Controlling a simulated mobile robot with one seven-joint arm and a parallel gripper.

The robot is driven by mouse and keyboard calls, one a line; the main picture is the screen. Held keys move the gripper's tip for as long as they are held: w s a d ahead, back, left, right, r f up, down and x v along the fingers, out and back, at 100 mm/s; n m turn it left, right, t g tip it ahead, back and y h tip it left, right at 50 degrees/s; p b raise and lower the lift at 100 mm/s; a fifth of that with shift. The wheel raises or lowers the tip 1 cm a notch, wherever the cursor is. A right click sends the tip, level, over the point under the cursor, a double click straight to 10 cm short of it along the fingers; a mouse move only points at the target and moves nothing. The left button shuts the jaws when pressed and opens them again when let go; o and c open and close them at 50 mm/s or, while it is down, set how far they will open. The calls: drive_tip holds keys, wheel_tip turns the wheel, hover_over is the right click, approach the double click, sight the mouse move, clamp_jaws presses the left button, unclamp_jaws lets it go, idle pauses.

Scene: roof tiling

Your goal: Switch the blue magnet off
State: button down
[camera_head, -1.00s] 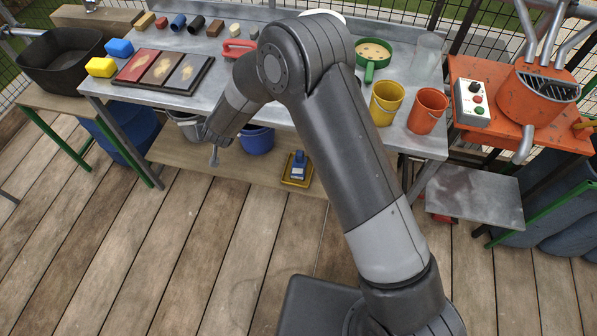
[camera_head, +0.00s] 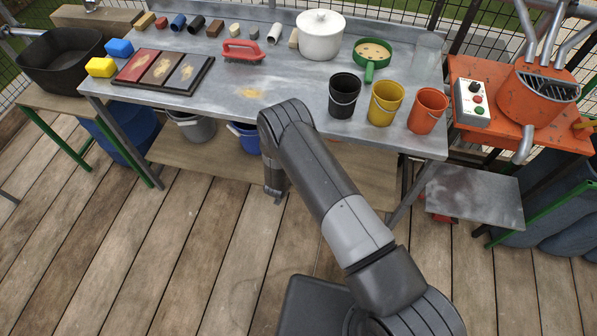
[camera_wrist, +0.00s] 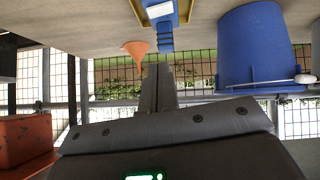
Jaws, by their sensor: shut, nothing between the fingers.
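The blue magnet appears to be the blue device (camera_wrist: 165,33) in a yellow tray (camera_wrist: 184,10) on the lower shelf. It shows at the top of the wrist view, with a pale panel on it. In the head view my arm hides it. My gripper (camera_wrist: 158,68) is shut and empty. Its fingertips point towards the blue device and appear just short of it; I cannot tell whether they touch. In the head view the gripper (camera_head: 273,190) is low at the shelf's front, mostly hidden by my arm.
A blue bucket (camera_wrist: 255,50) stands close beside the device; it also shows in the head view (camera_head: 243,138). An orange funnel-like thing (camera_wrist: 138,50) is on the other side. The worktop (camera_head: 290,90) overhangs the shelf (camera_head: 215,158). A grey bucket (camera_head: 192,128) stands farther left.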

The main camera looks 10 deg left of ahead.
drive_tip(key=shift+w+d+f, duration=0.1)
drive_tip(key=shift+f, duration=0.05)
drive_tip(key=x, duration=1)
drive_tip(key=shift+d, duration=0.1)
wheel_tip(320, 180, down, 2)
drive_tip(key=shift+d+f, duration=0.25)
drive_tip(key=shift+f, duration=0.65)
drive_tip(key=shift+f, duration=0.1)
drive_tip(key=shift+d+f, duration=0.15)
